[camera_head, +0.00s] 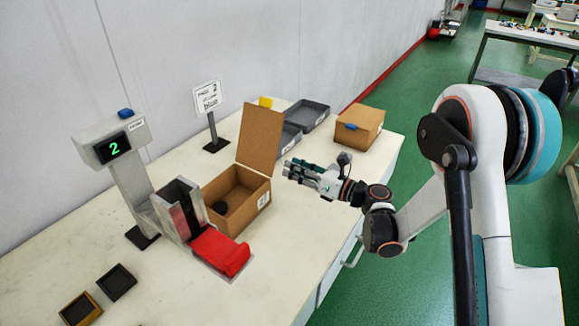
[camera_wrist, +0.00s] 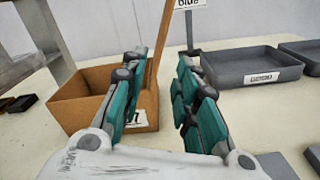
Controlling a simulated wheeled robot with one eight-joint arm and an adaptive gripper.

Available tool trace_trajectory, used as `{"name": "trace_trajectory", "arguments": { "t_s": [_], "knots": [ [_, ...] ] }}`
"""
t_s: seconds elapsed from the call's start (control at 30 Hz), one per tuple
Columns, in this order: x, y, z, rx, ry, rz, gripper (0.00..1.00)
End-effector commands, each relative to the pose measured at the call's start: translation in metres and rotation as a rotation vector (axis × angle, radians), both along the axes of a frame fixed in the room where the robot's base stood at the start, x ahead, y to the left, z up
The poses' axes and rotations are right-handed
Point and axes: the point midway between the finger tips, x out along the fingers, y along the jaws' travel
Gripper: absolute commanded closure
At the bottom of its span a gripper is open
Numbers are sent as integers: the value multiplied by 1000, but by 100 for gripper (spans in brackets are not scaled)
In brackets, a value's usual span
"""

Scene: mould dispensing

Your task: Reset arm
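My gripper (camera_head: 297,169) is in the air above the right part of the table, just right of the open cardboard box. In the wrist view my gripper (camera_wrist: 160,75) has its two teal fingers apart with nothing between them.
A dispenser with a display reading 2 (camera_head: 113,147) and a red front part (camera_head: 218,251) stands left of the box. Grey trays (camera_head: 309,118), a closed cardboard box (camera_head: 367,127) and a sign (camera_head: 208,98) are behind. Small dark trays (camera_head: 116,282) lie front left. The front table is clear.

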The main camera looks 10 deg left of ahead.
Motion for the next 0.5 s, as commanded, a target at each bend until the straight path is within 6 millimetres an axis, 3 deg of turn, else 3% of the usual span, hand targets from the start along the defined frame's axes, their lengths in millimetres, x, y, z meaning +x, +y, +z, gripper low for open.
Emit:
{"name": "trace_trajectory", "arguments": {
  "t_s": [0.4,0.5],
  "knots": [
    [0,0,1,1,2,-1,72],
    [5,-4,13,25,16,-26,72]
  ]
}}
